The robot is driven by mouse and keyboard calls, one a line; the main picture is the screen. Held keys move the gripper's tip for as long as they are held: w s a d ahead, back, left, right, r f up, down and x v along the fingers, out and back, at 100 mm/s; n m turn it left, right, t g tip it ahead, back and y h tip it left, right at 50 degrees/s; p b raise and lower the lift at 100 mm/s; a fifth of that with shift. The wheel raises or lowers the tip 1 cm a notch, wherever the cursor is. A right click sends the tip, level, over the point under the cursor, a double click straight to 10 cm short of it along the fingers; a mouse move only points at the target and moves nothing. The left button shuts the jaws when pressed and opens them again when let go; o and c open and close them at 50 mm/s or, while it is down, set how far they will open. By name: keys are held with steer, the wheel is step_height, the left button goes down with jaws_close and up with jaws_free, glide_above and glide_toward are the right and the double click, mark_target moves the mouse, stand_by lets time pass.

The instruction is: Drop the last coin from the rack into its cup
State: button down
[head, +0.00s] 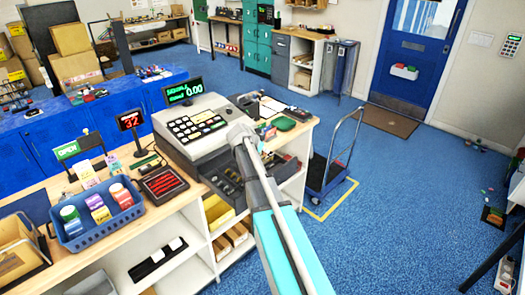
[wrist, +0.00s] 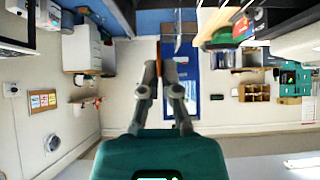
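My gripper (wrist: 160,68) shows in the wrist view with its two grey fingers angled in, their tips close together. A thin brown strip stands at the tips; I cannot tell whether it is held between them or lies behind. In the head view my arm reaches up over the counter in front of the cash register, and the fingers cannot be made out. The grey register (head: 192,127) has an open drawer (head: 228,181) with dark compartments, partly hidden by my arm. I cannot make out a coin, the rack or its cup for certain.
A blue basket (head: 103,213) of bottles and boxes stands on the counter at left, near a dark panel with red lines (head: 163,184) and a red number display (head: 131,121). A blue cart (head: 327,172) stands right of the counter. The blue floor beyond is mostly clear.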

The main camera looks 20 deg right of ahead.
steer(key=shift+f, duration=0.2)
steer(key=shift+f+b, duration=2.85)
steer(key=shift+b, duration=0.15)
steer(key=c, duration=0.7)
jaws_free()
